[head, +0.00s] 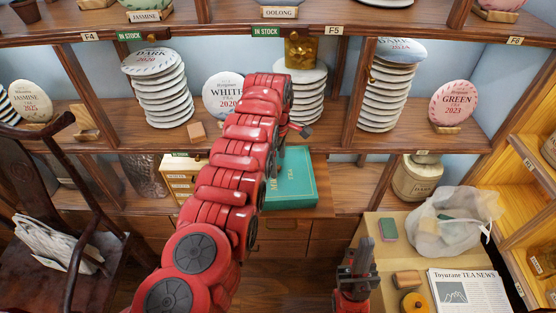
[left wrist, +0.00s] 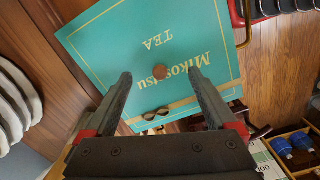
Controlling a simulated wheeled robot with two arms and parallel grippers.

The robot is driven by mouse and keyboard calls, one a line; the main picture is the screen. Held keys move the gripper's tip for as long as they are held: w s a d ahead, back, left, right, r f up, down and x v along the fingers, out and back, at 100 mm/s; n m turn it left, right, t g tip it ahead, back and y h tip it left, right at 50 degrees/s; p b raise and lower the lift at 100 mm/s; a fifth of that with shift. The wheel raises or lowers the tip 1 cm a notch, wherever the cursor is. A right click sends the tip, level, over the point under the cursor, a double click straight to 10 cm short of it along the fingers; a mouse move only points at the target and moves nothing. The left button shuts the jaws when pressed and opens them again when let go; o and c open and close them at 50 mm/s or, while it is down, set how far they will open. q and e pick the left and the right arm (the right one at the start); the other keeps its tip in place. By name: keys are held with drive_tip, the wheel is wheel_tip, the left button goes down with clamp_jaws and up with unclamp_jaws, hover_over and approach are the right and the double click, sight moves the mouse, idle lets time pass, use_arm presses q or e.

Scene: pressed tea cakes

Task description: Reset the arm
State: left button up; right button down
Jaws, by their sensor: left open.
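My red left arm reaches from the lower left of the head view up to the shelves and hides most of its own gripper there. In the left wrist view my left gripper (left wrist: 163,82) is open, its two dark fingers apart with nothing held between them. Beyond the fingers is a teal tea box (left wrist: 120,55) with gold lettering, a round brown seal and a bow. The box also shows in the head view (head: 292,183), lying on the counter below the shelf. My right gripper (head: 358,262) points upward at the bottom; its finger gap is unclear.
Stacks of pale tea cakes (head: 160,90) stand on the shelf beside my left arm, with a white cake (head: 220,95) between. A small wooden block (head: 197,132) lies near the shelf edge. A dark chair (head: 75,215) stands left. A table with a mesh bag (head: 455,222) and newspaper (head: 468,290) is right.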

use_arm(q)
drive_tip(key=shift+r, duration=2.35)
drive_tip(key=shift+r+p, duration=0.4)
drive_tip(key=shift+r, duration=0.7)
clamp_jaws()
drive_tip(key=shift+f, duration=0.1)
